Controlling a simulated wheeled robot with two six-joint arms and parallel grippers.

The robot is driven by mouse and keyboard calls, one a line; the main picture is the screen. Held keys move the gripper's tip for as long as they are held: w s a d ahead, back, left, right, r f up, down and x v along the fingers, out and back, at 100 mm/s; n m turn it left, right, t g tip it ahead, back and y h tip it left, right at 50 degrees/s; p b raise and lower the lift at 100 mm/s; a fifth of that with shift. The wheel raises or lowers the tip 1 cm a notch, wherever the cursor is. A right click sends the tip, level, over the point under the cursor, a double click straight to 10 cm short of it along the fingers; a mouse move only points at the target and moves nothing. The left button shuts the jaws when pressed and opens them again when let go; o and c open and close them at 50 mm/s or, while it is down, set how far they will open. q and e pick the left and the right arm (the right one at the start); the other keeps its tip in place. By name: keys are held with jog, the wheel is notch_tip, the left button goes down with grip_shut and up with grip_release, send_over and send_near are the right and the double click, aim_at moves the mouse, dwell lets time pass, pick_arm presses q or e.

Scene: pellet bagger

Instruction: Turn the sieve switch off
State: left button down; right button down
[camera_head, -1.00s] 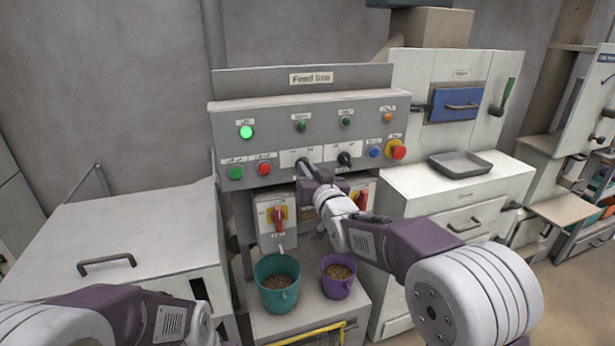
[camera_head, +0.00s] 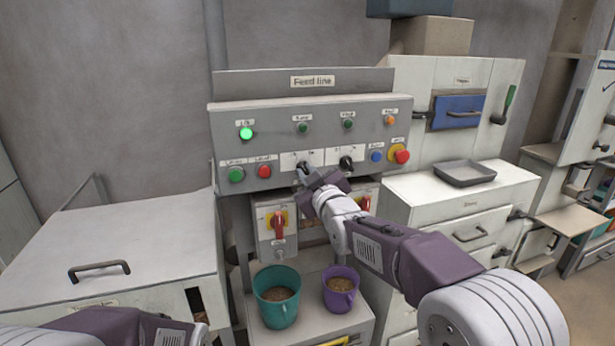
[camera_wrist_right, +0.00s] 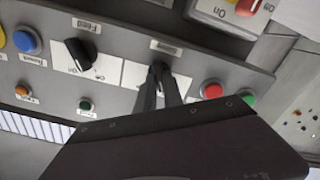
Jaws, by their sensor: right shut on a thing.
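The sieve switch (camera_wrist_right: 158,68) is a small dark knob on a white plate on the grey Feed line panel. It is mostly hidden by the fingers, and its position cannot be read. In the head view the white plate (camera_head: 289,159) sits left of the black feed knob (camera_head: 346,163). My right gripper (camera_head: 303,169) reaches it from below right. In the right wrist view, which shows the panel upside down, its two dark fingers (camera_wrist_right: 160,80) are shut on the knob. My left arm is at the lower left of the head view; its gripper is out of view.
Green (camera_head: 236,174) and red (camera_head: 264,171) buttons are left of the switch; a blue button (camera_head: 377,155) and red emergency stop (camera_head: 401,156) are right. A green lamp (camera_head: 246,133) glows. Below are a red-handled switch box (camera_head: 279,246), teal bucket (camera_head: 277,320) and purple bucket (camera_head: 341,303).

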dwell(0.3)
jog(key=c, duration=1.5)
grip_release()
jog(key=shift+o, duration=0.2)
jog(key=b+v, duration=0.1)
jog(key=v, duration=0.8)
